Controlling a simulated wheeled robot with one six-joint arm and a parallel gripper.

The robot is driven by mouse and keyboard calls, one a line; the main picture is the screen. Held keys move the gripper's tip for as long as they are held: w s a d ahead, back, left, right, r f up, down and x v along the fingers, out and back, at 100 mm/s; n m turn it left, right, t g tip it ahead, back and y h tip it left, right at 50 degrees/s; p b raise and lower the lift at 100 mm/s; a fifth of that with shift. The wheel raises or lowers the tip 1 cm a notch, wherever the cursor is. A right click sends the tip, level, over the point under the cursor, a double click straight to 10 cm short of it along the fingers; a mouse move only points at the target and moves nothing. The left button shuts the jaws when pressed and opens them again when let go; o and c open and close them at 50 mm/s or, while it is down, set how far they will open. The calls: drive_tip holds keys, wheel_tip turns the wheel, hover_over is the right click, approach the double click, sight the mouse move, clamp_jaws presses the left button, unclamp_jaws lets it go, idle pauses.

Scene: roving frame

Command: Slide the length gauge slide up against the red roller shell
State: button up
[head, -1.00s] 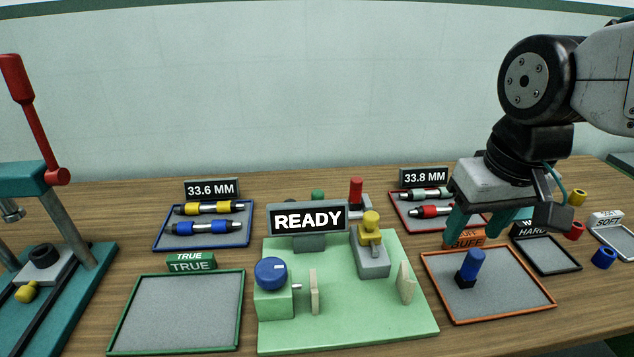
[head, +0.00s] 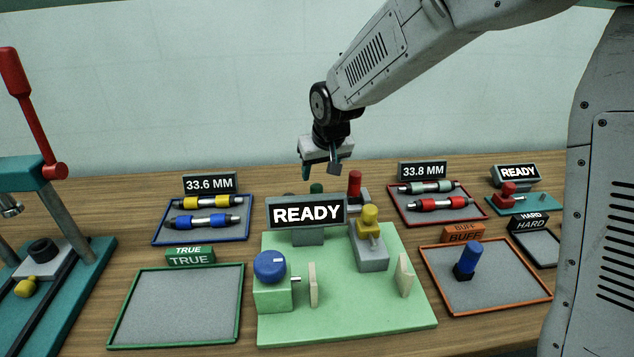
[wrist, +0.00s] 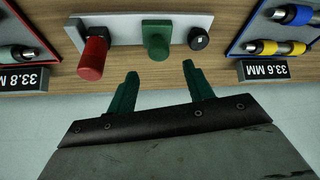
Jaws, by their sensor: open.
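The red roller shell (wrist: 92,58) stands at one end of a pale gauge plate (wrist: 185,22) in the wrist view; it also shows behind the green board in the head view (head: 354,185). The green length gauge slide (wrist: 157,40) is on the same plate, with a clear gap between it and the red shell. In the head view the slide (head: 316,188) is partly hidden behind the sign. My gripper (wrist: 160,68) is open and empty, its two green fingers apart and pointing at the slide. In the head view my gripper (head: 320,172) hangs above the slide.
A dark knob (wrist: 198,38) sits on the plate on the slide's other side. The READY sign (head: 306,213) stands in front. A blue tray (head: 156,238) and a red tray (head: 482,214), holding rollers, flank the gauge.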

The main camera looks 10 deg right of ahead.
sight(316, 185)
drive_tip(key=x, duration=0.5)
drive_tip(key=shift+w+f, duration=0.1)
drive_tip(key=shift+f, duration=0.25)
